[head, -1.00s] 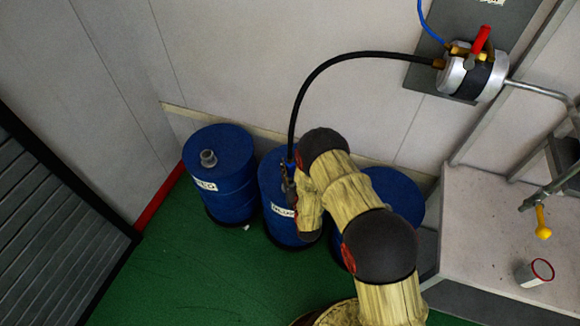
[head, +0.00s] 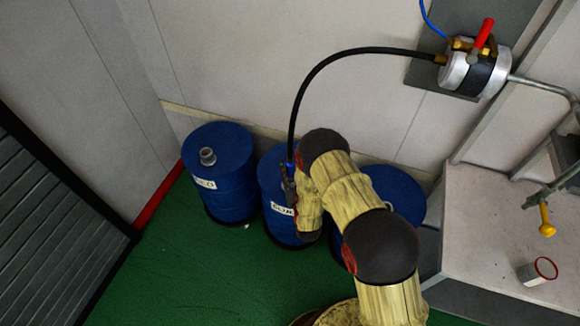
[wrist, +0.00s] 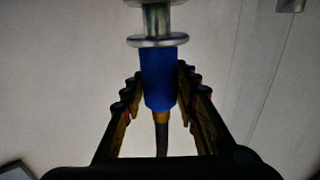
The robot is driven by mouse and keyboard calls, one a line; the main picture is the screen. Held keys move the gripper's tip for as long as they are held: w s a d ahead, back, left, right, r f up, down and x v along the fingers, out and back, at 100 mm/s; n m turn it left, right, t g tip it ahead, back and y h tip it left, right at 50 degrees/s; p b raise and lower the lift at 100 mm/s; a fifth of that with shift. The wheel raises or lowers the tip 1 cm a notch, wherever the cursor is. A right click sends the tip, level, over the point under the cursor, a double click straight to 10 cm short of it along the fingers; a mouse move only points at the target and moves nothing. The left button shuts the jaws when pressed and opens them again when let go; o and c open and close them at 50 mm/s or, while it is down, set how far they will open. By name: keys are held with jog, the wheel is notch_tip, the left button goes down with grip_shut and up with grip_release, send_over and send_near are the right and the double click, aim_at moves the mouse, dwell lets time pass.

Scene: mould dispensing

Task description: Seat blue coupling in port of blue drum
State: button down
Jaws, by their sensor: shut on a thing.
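My gripper (head: 288,181) is over the middle blue drum (head: 270,178), partly hidden by my arm. In the wrist view my gripper (wrist: 156,95) has its dark fingers on both sides of the blue coupling (wrist: 159,75). A metal flange and stem (wrist: 158,40) meet the coupling's upper end there; I cannot tell whether they belong to it. A small piece of the blue coupling (head: 290,167) shows at the gripper in the head view. The black hose (head: 330,66) runs from it to the wall unit. The middle drum's port is hidden, so I cannot tell whether the coupling touches it.
The left blue drum (head: 229,180) has an uncovered grey port (head: 208,156). A right blue drum (head: 395,190) is partly behind my arm. A silver pump (head: 474,72) hangs on the wall. Green floor is clear in front.

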jog(key=shift+f, duration=0.15)
jog(key=shift+f+b, duration=0.35)
jog(key=shift+b, duration=0.15)
jog(key=shift+f+b, duration=0.85)
jog(key=shift+b, duration=0.05)
dwell(0.4)
jog(key=c, duration=1.3)
grip_release()
jog(key=v, duration=1.2)
